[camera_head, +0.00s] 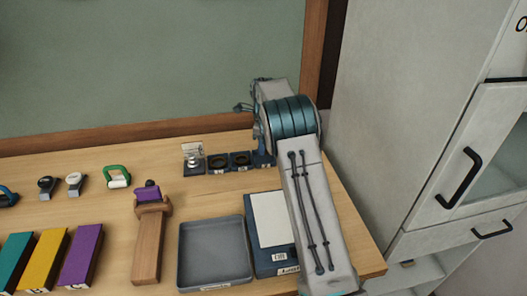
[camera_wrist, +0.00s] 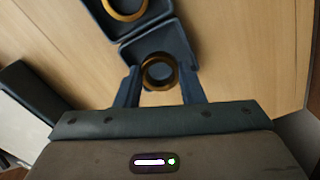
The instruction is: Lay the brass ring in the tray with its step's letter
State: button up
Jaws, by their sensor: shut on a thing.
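In the wrist view a brass-coloured ring (camera_wrist: 148,84) sits between the two fingers of my gripper (camera_wrist: 160,71), which is shut on it. The ring is at a small dark square tray (camera_wrist: 181,42); I cannot tell whether it touches the tray floor. A second brass-coloured ring (camera_wrist: 125,14) lies in the neighbouring dark tray (camera_wrist: 163,8). In the head view, a row of small dark trays stands at the back of the table, two showing dark-looking rings (camera_head: 217,161) (camera_head: 240,158). My arm hides the held ring there. The tray labels are too small to read.
A large empty grey tray (camera_head: 216,284) and a blue board with a white sheet (camera_head: 271,219) lie in front of the row. A wooden piece (camera_head: 149,243), coloured blocks (camera_head: 81,255) and a green-handled item (camera_head: 117,176) lie left. A grey cabinet (camera_head: 405,120) stands right.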

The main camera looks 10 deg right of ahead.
aim_at(264, 160)
jog(key=shift+f, duration=2)
jog(key=o, duration=0.7)
jog(key=shift+o, duration=0.2)
jog(key=s+r+n, duration=0.2)
jog(key=s+r, duration=0.1)
jog(key=r, duration=0.6)
jog(key=s+r+n, duration=0.2)
jog(key=s+r, duration=0.1)
jog(key=r, duration=0.6)
jog(key=s+r+n+t, duration=0.1)
jog(key=s+r+n, duration=0.15)
jog(key=s, duration=0.35)
jog(key=s+r+n+t, duration=0.1)
jog(key=s+r+n, duration=0.1)
jog(key=s+n, duration=0.3)
jog(key=s+f+n, duration=0.2)
jog(key=s+n, duration=0.1)
jog(key=s, duration=0.5)
jog(key=s+f+n, duration=0.2)
jog(key=s+n, duration=0.2)
jog(key=s, duration=0.5)
jog(key=s+f+n+t, duration=0.1)
jog(key=s+n, duration=0.3)
jog(key=s, duration=0.4)
jog(key=shift+s+f, duration=0.15)
jog(key=shift+f, duration=0.3)
